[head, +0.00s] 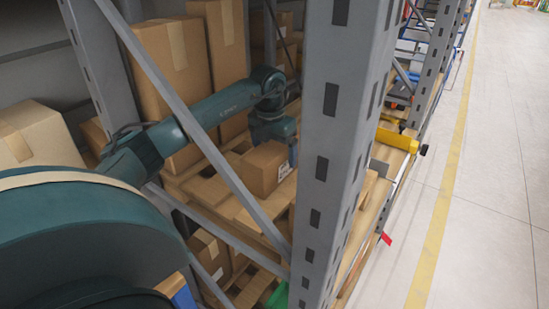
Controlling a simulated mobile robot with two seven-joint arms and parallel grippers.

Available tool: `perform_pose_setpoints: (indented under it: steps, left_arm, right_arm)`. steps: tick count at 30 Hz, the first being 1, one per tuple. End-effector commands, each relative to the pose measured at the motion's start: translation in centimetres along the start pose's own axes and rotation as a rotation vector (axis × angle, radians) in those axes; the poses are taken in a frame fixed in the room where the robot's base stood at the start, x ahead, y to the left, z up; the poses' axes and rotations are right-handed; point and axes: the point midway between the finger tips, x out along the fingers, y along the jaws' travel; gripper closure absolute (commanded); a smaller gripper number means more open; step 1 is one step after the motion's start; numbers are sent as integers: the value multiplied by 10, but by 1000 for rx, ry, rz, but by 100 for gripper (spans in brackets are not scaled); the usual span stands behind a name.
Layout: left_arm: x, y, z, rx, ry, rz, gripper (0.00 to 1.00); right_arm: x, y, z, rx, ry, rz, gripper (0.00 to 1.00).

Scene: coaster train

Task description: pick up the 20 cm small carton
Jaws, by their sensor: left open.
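A small brown carton (260,170) with a white label on its right side sits on a wooden pallet inside the rack. My left arm reaches in from the left, behind the rack's diagonal brace. My left gripper (274,138) is just above and behind the carton, pointing down. Its fingertips are hard to make out, and I cannot tell whether they touch the carton. The carton rests on the pallet. My right gripper is out of view.
A thick grey upright (335,130) stands right of the carton, and a diagonal brace (195,130) crosses in front. Tall cartons (172,62) stand behind. Another carton (38,135) is at the far left. The aisle floor (500,150) at right is clear.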

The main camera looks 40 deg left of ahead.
Motion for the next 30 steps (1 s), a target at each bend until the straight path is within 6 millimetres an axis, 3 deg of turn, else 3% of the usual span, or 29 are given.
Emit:
perform_pose_setpoints:
  steps: [4,11,30]
  left_arm:
    - [14,-1,0,0,1,0,11]
    - [15,-1,0,1,-1,0,11]
    - [15,-1,0,1,-1,0,62]
  right_arm:
    - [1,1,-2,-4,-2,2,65]
    - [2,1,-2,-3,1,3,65]
    - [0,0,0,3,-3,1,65]
